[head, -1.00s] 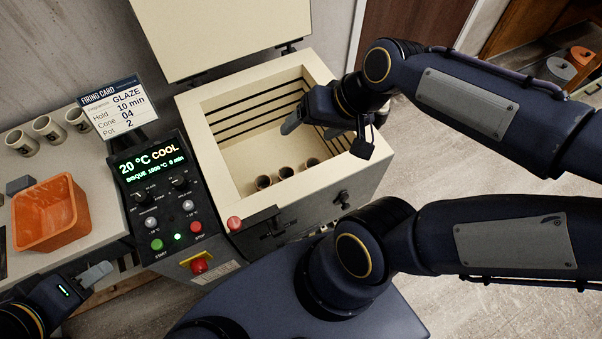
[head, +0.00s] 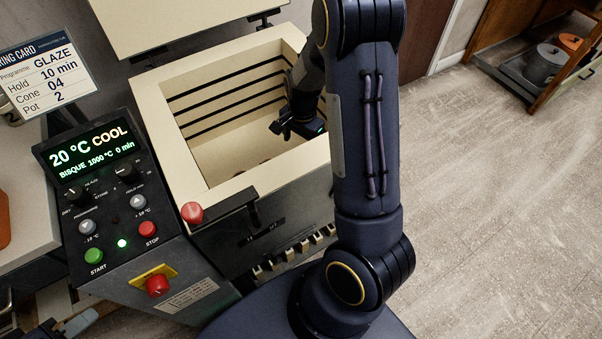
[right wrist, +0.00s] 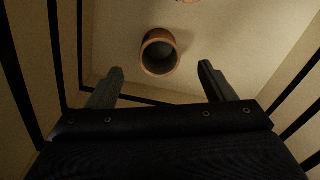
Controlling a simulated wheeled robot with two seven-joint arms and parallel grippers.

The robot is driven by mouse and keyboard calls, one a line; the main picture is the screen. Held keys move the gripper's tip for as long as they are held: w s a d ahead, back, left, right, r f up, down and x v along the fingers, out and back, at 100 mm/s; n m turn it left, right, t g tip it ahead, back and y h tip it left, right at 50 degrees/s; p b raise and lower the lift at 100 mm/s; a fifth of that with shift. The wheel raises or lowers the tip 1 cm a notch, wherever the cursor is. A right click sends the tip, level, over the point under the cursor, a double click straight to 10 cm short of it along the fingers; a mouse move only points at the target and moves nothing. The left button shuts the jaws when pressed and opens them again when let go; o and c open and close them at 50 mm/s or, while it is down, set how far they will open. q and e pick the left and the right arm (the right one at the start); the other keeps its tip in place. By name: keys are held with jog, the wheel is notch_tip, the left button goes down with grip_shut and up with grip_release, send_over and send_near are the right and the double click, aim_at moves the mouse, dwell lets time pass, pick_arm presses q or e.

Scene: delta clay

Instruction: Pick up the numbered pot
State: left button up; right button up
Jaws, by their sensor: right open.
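The firing card (head: 45,75) reads Pot 2. Small brown pots stand on the floor of the open kiln (head: 150,115); the head view shows only bits of their rims (head: 238,168) over the front wall. In the right wrist view one round, open-mouthed pot (right wrist: 160,52) stands ahead of and between my fingers, untouched. Another pot (right wrist: 188,1) is cut off at the top edge. No number is visible on them. My right gripper (head: 284,128) is inside the kiln, open and empty (right wrist: 160,85). My left gripper (head: 78,322) is mostly cut off at the lower left; its jaw state is unclear.
The kiln lid (head: 180,20) is raised. The kiln walls close in around my right gripper. The control panel (head: 110,190) reads 20 °C COOL, with several buttons. A shelf with pots (head: 545,62) stands far right. The floor at right is clear.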

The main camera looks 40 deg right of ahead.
jog(key=f, duration=0.2)
jog(key=shift+w+d+f, duration=0.15)
jog(key=shift+d+f, duration=0.2)
jog(key=shift+f, duration=0.05)
notch_tip(320, 180, down, 7)
jog(key=shift+b, duration=1)
pick_arm(q)
notch_tip(320, 180, down, 3)
jog(key=shift+r, duration=0.15)
pick_arm(e)
jog(key=shift+c, duration=0.3)
jog(key=c, duration=1)
jog(key=shift+r, duration=0.1)
